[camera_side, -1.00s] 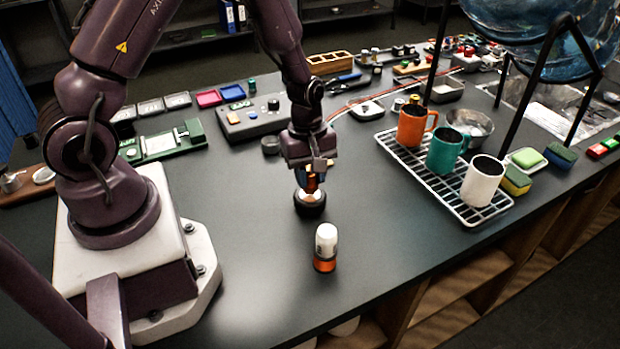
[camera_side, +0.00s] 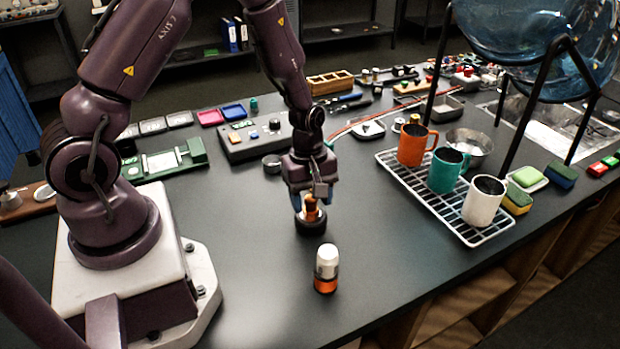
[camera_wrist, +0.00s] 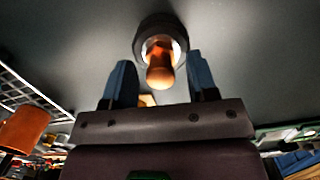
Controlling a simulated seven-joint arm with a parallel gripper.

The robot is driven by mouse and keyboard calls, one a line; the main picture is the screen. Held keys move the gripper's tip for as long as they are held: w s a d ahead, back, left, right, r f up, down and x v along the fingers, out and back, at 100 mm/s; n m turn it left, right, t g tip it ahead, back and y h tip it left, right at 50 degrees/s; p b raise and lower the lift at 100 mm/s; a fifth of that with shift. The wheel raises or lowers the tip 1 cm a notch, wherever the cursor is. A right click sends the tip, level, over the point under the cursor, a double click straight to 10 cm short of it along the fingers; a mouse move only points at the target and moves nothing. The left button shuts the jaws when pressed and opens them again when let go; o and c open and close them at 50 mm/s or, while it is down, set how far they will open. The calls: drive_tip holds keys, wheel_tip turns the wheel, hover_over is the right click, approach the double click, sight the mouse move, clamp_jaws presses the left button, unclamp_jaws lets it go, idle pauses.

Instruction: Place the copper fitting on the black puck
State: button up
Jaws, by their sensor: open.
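The copper fitting (camera_side: 311,207) stands upright on the black puck (camera_side: 310,226) in the side view. In the wrist view the fitting (camera_wrist: 159,66) is seen with the round puck (camera_wrist: 158,28) beyond it. My gripper (camera_side: 311,201) is directly above, its blue fingertips on either side of the fitting's upper part. In the wrist view the two fingers (camera_wrist: 160,82) are spread wide, with visible gaps between them and the fitting. The gripper is open and holds nothing. The exact seating of the fitting's base on the puck is partly hidden.
A white-capped bottle with an orange base (camera_side: 326,268) stands in front of the puck. A wire rack (camera_side: 430,197) with orange, teal and white mugs is to the right. A grey control box (camera_side: 250,140) is behind. The table left of the bottle is clear.

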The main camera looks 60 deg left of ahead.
wheel_tip(320, 180, up, 11)
drive_tip(key=a, duration=0.1)
drive_tip(key=s+d+r+m+t, duration=0.2)
drive_tip(key=s+r+m+t, duration=0.1)
drive_tip(key=s+r+m, duration=0.3)
drive_tip(key=s+d+r+m+t+y, duration=0.1)
drive_tip(key=s+d+r+m+t, duration=0.1)
drive_tip(key=s+r+m, duration=0.5)
wheel_tip(320, 180, up, 5)
drive_tip(key=d+m, duration=0.1)
drive_tip(key=m, duration=0.3)
drive_tip(key=shift+s+r+t, duration=0.15)
drive_tip(key=shift+s+t, duration=0.05)
drive_tip(key=shift+t, duration=0.2)
